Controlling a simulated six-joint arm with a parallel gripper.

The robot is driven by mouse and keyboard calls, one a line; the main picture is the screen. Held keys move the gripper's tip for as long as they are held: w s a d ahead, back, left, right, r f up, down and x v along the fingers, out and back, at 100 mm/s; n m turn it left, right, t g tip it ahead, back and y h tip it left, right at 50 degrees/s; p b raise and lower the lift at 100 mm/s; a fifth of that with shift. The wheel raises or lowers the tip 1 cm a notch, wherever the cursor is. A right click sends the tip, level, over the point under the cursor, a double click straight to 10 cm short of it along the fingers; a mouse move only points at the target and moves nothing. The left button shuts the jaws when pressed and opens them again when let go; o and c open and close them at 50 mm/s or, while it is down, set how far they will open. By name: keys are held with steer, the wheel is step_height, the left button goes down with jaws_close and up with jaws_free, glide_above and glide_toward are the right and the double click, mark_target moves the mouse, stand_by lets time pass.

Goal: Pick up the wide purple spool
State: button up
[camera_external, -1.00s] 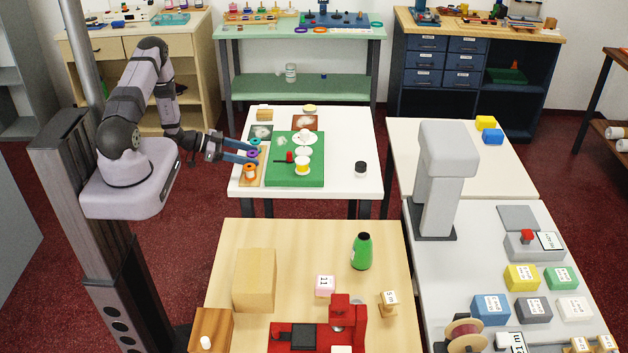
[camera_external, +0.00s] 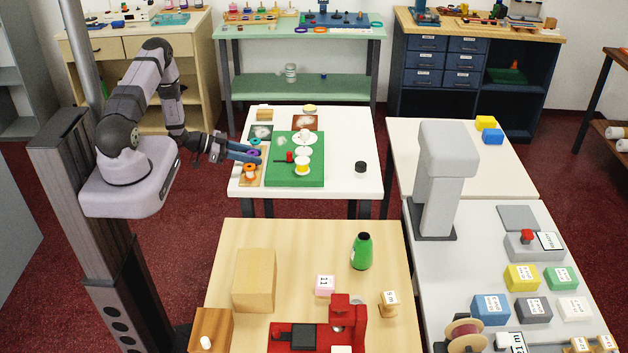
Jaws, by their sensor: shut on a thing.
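The wide purple spool (camera_external: 253,153) is small in view, in a row of spools at the left edge of the white table. My gripper (camera_external: 254,154) reaches in from the left with its blue fingers shut on the purple spool. The fingers partly hide it, and I cannot tell whether it touches the board beneath. A teal spool (camera_external: 254,142) stands just behind it and an orange spool (camera_external: 249,169) just in front, both close to the fingers.
A tan board (camera_external: 258,180) lies under the row of spools. A green mat (camera_external: 311,178) with white dishes and a red item is just right of the fingers.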

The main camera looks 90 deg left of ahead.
mark_target(252, 153)
steer(key=shift+r, duration=0.15)
steer(key=shift+r+b, duration=0.95)
steer(key=shift+r, duration=3.9)
